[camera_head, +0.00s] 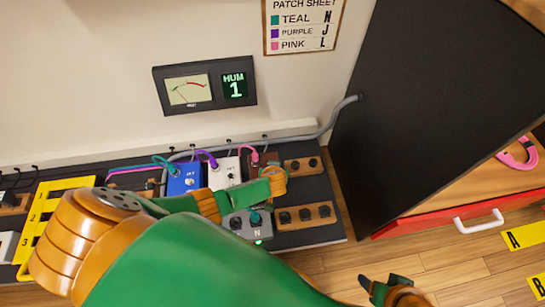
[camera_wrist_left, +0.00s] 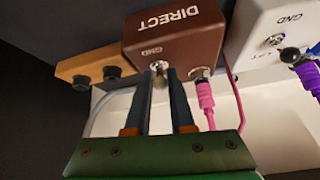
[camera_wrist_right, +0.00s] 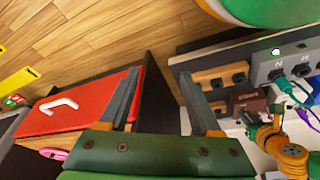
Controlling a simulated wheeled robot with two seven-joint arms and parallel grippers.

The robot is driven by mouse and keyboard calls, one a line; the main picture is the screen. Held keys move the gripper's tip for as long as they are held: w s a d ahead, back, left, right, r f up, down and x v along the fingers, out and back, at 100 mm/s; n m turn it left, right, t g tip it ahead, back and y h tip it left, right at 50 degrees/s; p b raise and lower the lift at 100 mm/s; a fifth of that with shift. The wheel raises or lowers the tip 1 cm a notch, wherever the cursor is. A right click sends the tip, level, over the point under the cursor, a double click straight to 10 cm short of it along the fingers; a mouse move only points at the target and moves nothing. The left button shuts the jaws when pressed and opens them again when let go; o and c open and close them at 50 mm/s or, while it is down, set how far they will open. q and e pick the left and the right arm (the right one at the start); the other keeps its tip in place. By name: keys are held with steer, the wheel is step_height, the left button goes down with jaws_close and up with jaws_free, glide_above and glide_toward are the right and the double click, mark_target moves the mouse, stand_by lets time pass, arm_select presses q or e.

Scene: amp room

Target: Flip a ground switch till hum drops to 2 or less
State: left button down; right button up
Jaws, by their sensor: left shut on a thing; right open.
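The hum meter (camera_head: 236,88) on the wall reads 1 in green digits. A brown box marked DIRECT (camera_wrist_left: 175,35) fills the upper middle of the left wrist view, with a GND toggle switch (camera_wrist_left: 158,67) on its face. My left gripper (camera_wrist_left: 159,80) is shut on that switch; its fingers stand either side of the lever and partly hide it. In the head view my left gripper (camera_head: 272,182) covers most of the brown box. A white box (camera_wrist_left: 275,25) beside it has its own GND switch (camera_wrist_left: 275,41). My right gripper (camera_wrist_right: 159,80) is open and empty, away from the board.
A blue box (camera_head: 184,180) and a grey box marked N (camera_head: 250,228) share the dark board. Teal, purple and pink cables run among them. A black cabinet (camera_head: 430,100) stands right, near a red drawer (camera_head: 440,215). The patch sheet (camera_head: 305,25) hangs above.

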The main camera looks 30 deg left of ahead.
arm_select(q)
steer(key=shift+s+d+f+t+y+b, duration=0.1)
steer(key=shift+s+f+t+y+b, duration=0.05)
steer(key=shift+t+y+b, duration=0.4)
arm_select(e)
steer(key=w+a+r+t, duration=0.1)
steer(key=w+t, duration=0.1)
steer(key=w, duration=0.2)
steer(key=w+a+r+t+y, duration=0.1)
steer(key=w+r+t, duration=0.1)
steer(key=w, duration=0.2)
steer(key=shift+r+t, duration=0.25)
steer(key=shift+t, duration=0.05)
arm_select(q)
steer(key=c, duration=0.9)
jaws_free()
steer(key=shift+c, duration=0.2)
arm_select(e)
steer(key=shift+s, duration=0.1)
steer(key=shift+f, duration=0.1)
